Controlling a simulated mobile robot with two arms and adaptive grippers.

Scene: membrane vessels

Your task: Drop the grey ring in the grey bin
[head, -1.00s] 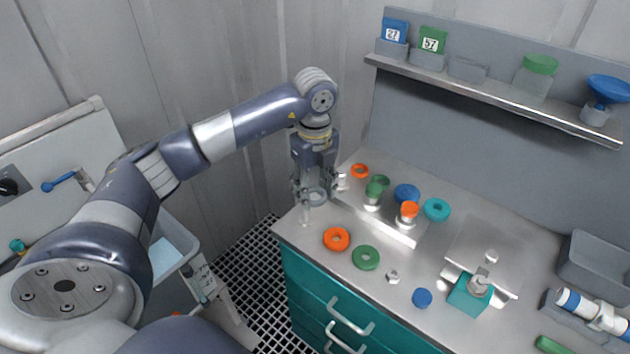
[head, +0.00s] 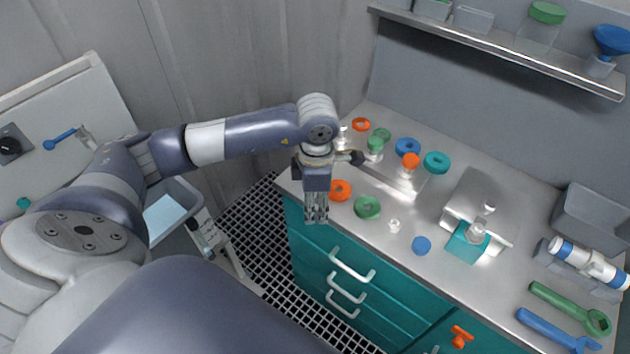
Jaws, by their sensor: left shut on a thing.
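My left gripper (head: 316,212) points down just off the left front edge of the counter, above the floor grating and in front of the teal drawers. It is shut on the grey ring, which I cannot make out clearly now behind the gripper. A grey open bin (head: 592,222) stands at the right back of the counter. My right gripper is not in view.
Orange (head: 341,190), green (head: 367,208) and blue (head: 421,245) pieces lie along the counter's front. A raised plate (head: 380,178) with several coloured parts is behind them. A shelf (head: 490,48) overhangs the back.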

